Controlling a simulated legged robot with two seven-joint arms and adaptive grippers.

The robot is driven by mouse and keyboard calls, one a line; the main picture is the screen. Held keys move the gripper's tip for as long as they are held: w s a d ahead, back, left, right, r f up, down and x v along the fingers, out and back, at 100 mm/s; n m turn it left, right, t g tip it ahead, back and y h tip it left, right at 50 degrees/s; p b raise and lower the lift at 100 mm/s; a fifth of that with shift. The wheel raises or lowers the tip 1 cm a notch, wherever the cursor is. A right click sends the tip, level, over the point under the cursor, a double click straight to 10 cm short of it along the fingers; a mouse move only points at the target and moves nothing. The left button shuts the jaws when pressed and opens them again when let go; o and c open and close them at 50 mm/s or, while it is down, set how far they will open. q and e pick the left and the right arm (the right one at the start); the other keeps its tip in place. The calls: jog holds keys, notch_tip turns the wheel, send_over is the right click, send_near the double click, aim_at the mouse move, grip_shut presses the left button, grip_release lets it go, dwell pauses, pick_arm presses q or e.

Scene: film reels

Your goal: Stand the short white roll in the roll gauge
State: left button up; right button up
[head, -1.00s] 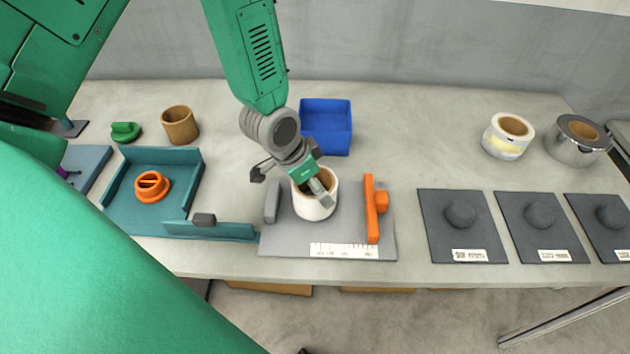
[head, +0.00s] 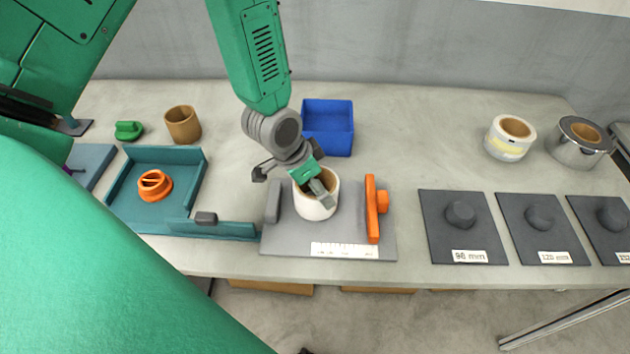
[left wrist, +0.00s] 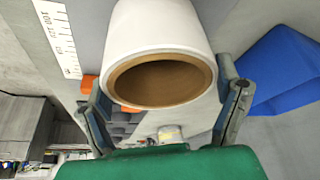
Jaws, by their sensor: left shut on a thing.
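The short white roll (head: 314,207) with a brown core stands upright, or very nearly, over the grey roll gauge (head: 285,240). It is between the gauge's grey stop (head: 273,202) on the left and its orange jaw (head: 371,210) on the right, with a visible gap to the orange one. My left gripper (head: 311,184) reaches down from above and is shut on the roll. In the left wrist view the roll (left wrist: 160,30) sits between the two fingers. I cannot tell whether its base touches the plate. My right gripper is not in view.
A teal tray (head: 196,180) with an orange plug (head: 154,186) lies left. A brown ring (head: 183,125), green knob (head: 129,130) and blue bin (head: 328,128) stand behind. Dark labelled plates (head: 440,225), a white-yellow roll (head: 509,138) and a silver roll (head: 578,142) are right.

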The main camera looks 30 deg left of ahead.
pick_arm(q)
jog(key=shift+d+r, duration=0.15)
jog(key=shift+d, duration=0.55)
jog(key=shift+a, duration=0.45)
jog(key=shift+f, duration=0.2)
jog(key=shift+d, duration=0.15)
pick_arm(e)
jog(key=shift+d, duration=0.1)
pick_arm(q)
jog(key=shift+d+f, duration=0.15)
jog(key=shift+d, duration=0.1)
jog(key=shift+f, duration=0.2)
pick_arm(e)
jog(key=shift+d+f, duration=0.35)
pick_arm(q)
jog(key=o, duration=1)
jog(key=shift+a, duration=0.1)
jog(key=shift+o, duration=0.2)
jog(key=shift+a+f, duration=0.1)
jog(key=shift+a, duration=0.05)
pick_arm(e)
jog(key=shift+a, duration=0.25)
